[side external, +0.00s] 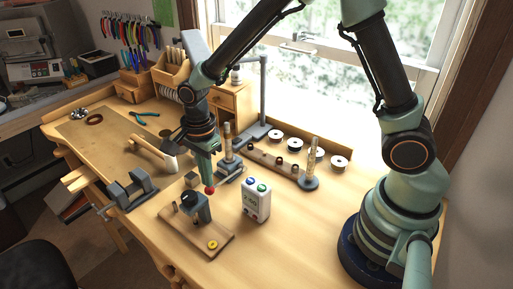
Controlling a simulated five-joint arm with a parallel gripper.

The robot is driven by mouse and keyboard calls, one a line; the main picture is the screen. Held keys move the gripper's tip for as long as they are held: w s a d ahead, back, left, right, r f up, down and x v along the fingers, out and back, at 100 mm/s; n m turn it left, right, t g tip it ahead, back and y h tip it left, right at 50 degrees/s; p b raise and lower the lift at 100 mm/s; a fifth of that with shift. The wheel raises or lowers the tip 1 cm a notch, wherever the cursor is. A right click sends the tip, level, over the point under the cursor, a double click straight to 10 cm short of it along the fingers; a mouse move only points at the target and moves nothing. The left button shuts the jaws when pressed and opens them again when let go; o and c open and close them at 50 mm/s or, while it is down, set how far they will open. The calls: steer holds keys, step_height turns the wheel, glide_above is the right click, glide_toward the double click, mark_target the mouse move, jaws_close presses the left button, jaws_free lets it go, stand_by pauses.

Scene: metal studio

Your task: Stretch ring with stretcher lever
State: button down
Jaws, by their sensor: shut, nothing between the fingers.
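My gripper (209,182) points straight down over the middle of the bench, its fingers shut and empty. Its tips are just above or touching a red ball knob (210,190); I cannot tell which. The knob looks like the end of a lever, but its arm is hidden. Just right of my gripper, an upright post (227,136) stands on a grey metal base (231,168), possibly the stretcher. No ring can be made out on the post at this size.
A wooden board (222,238) with a dark block (199,207) and yellow piece (212,245) lies in front. A white button box (256,200) stands right of it. A mandrel stand (312,160), white discs (339,162) and hammer (155,152) surround the area. The front right bench is clear.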

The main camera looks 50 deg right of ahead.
steer(key=r, duration=0.3)
steer(key=shift+d+r, duration=0.2)
steer(key=shift+d, duration=0.05)
steer(key=a+r, duration=0.3)
steer(key=r, duration=0.5)
steer(key=shift+s+a, duration=0.2)
steer(key=shift+a, duration=0.15)
steer(key=c, duration=1.1)
jaws_free()
steer(key=shift+r, duration=0.1)
steer(key=shift+o, duration=0.8)
steer(key=shift+s+d, duration=0.1)
steer(key=shift+d, duration=0.15)
steer(key=t, duration=0.2)
glide_toward(214, 186)
steer(key=f, duration=0.3)
steer(key=w+f, duration=0.1)
steer(key=f, duration=0.4)
steer(key=shift+w+d+f, duration=0.15)
steer(key=shift+w+f, duration=0.1)
steer(key=shift+f, duration=0.1)
steer(key=shift+c, duration=0.3)
jaws_close()
steer(key=shift+y, duration=0.3)
